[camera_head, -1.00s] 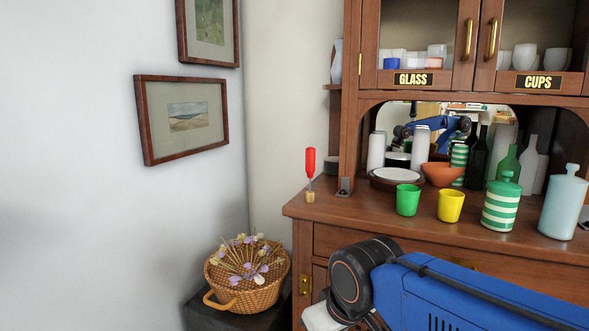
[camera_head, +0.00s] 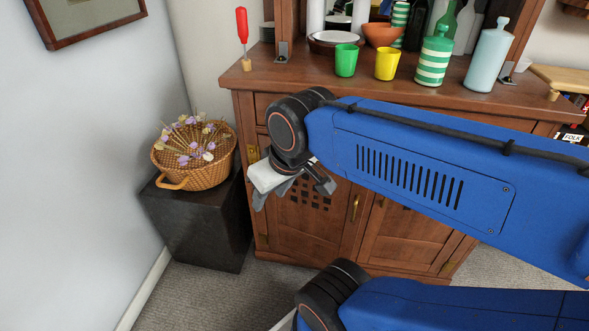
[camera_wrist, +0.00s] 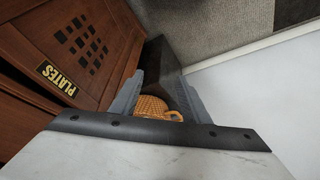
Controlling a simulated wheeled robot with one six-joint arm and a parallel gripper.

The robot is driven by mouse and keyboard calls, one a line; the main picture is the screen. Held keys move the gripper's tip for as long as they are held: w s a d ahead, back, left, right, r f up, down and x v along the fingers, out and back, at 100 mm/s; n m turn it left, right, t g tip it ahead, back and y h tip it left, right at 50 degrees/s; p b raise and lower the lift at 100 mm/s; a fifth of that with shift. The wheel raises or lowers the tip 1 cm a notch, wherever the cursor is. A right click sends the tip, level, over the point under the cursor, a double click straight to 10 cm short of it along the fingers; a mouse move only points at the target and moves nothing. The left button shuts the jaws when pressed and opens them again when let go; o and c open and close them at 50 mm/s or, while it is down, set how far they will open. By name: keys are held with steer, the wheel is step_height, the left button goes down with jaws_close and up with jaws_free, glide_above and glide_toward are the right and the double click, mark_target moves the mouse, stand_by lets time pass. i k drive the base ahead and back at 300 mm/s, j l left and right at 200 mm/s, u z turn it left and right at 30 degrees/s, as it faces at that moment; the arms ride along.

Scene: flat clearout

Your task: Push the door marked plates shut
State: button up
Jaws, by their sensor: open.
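The door marked plates (camera_head: 335,232) is the left lower door of the wooden cabinet, with a pattern of square holes and a brass handle (camera_head: 355,208) at its right edge. Its "PLATES" label (camera_wrist: 57,78) shows in the wrist view; in the head view my arm hides it. The door looks shut or nearly so; I cannot tell if it is flush. My gripper (camera_head: 292,191) is open and empty, in front of the door's upper left part. In the wrist view its fingers (camera_wrist: 163,82) point past the door's side, toward the basket and dark stand.
A wicker basket (camera_head: 208,172) of dried flowers sits on a dark stand (camera_head: 195,222) left of the cabinet. Cups, bottles and a red-handled tool (camera_head: 242,32) stand on the cabinet top (camera_head: 300,70).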

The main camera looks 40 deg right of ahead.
mark_target(304, 226)
steer(key=k+j+z, duration=0.4)
steer(key=k+z, duration=0.75)
steer(key=k, duration=0.15)
